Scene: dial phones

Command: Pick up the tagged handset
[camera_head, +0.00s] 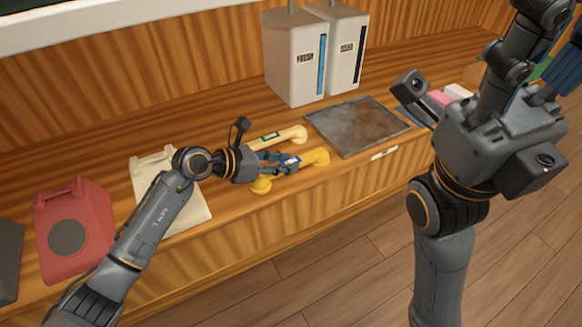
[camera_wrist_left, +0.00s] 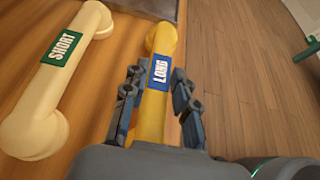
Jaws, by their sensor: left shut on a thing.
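A yellow handset (camera_head: 318,157) with a blue tag lies at the front of the wooden counter. In the left wrist view the yellow handset (camera_wrist_left: 161,38) carries a blue tag reading LONG (camera_wrist_left: 160,72). My left gripper (camera_head: 288,164) is shut on its middle, one finger on each side. A cream handset (camera_head: 297,134) lies just behind it, apart from the gripper. In the left wrist view this cream handset (camera_wrist_left: 93,22) has a green tag reading SHORT (camera_wrist_left: 62,47). My right gripper (camera_head: 566,72) is at the upper right, partly cut off; its opening is unclear.
A red phone base (camera_head: 90,215) and a cream phone base (camera_head: 190,215) stand to the left on the counter (camera_head: 235,110). A grey slab (camera_head: 357,125) lies right of the handsets. Two white dispensers (camera_head: 294,65) stand behind. Wooden floor lies in front.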

